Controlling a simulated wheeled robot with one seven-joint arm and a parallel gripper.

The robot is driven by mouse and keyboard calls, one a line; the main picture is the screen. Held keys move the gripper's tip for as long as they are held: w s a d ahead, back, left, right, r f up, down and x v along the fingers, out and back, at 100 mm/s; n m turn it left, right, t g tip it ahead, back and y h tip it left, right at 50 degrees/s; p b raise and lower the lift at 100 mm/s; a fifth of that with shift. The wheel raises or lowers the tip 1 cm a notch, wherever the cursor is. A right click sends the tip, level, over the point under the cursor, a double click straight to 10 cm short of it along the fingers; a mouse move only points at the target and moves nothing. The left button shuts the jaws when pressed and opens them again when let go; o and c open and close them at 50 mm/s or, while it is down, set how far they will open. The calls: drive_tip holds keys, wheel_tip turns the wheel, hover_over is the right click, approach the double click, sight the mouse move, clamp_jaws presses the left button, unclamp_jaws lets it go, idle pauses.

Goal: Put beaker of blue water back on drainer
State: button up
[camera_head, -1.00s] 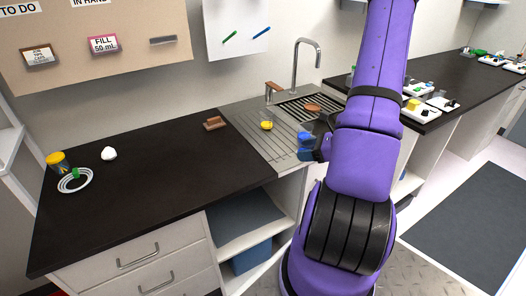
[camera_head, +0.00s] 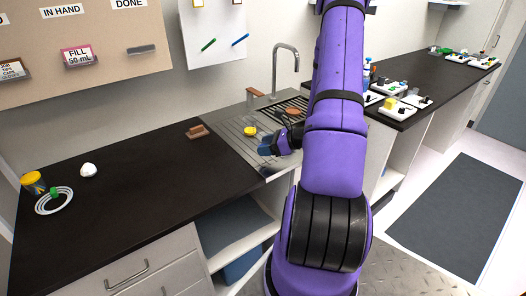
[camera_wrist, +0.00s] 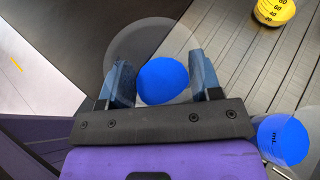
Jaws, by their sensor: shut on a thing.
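My gripper (camera_wrist: 163,85) is shut on a clear beaker of blue water (camera_wrist: 163,80), with one finger on each side. In the wrist view I see the beaker from above, with its round rim around the blue water. The ribbed metal drainer (camera_wrist: 225,75) lies beside and under it; I cannot tell whether the beaker touches it. In the head view my gripper (camera_head: 283,143) is at the drainer's front right part (camera_head: 232,138), and the blue (camera_head: 265,149) is partly hidden by it. A second blue-filled beaker (camera_wrist: 283,140) shows close at the right in the wrist view.
A beaker of yellow liquid (camera_head: 249,131) stands on the drainer, farther back; it also shows in the wrist view (camera_wrist: 273,11). The sink tap (camera_head: 287,60) rises behind. A brown block (camera_head: 197,132) lies on the dark counter (camera_head: 130,190), which is mostly clear.

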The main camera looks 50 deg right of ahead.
drive_tip(key=shift+w+d, duration=0.3)
drive_tip(key=shift+w, duration=0.5)
drive_tip(key=shift+w+d+f, duration=0.15)
drive_tip(key=shift+w+f, duration=0.1)
drive_tip(key=shift+w, duration=0.05)
drive_tip(key=shift+f, duration=1.6)
drive_tip(key=o, duration=1.3)
drive_tip(key=shift+f, duration=0.1)
